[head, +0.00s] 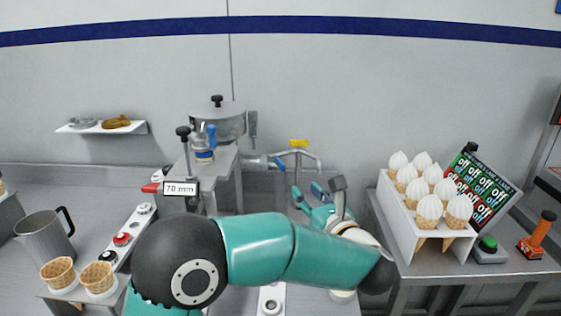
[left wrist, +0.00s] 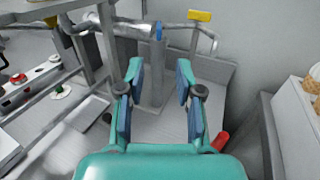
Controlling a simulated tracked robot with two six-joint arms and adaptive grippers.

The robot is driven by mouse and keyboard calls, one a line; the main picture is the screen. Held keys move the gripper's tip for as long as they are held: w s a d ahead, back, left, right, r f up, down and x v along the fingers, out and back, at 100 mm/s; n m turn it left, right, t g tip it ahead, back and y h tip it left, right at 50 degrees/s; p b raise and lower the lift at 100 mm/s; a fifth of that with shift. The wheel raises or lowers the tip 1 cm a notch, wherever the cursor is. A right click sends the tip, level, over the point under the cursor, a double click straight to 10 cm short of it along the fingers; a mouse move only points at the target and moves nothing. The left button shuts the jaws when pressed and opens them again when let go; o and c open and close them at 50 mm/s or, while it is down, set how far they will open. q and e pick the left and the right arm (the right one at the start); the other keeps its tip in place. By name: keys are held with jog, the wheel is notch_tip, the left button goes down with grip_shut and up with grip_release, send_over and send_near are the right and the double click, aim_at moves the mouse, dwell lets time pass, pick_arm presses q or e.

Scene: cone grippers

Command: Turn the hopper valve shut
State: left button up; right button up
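The silver hopper (head: 218,122) with a black-knobbed lid stands at centre left in the head view. A grey pipe runs right from below it, with a small blue lever (head: 279,163) and a yellow handle (head: 298,143). Both also show in the left wrist view, as a blue part (left wrist: 159,31) and a yellow handle (left wrist: 199,16). I cannot tell which is the hopper valve. My left gripper (head: 307,193) is below and in front of the pipe, apart from both handles. My right gripper is not in view.
A white rack (head: 402,225) of several cones, a sign board (head: 483,185), a green button (head: 488,243) and an orange device (head: 537,235) stand at right. A metal jug (head: 46,238) and empty cones (head: 98,277) are at left. A wall shelf (head: 102,128) is behind.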

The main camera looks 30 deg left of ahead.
aim_at(284, 166)
pick_arm(q)
jog(key=p+x, duration=0.5)
jog(key=x, duration=1)
jog(key=shift+a, duration=0.2)
jog(key=shift+w+a+p, duration=0.4)
jog(key=shift+w+a, duration=0.05)
jog(key=shift+a, duration=0.1)
grip_shut()
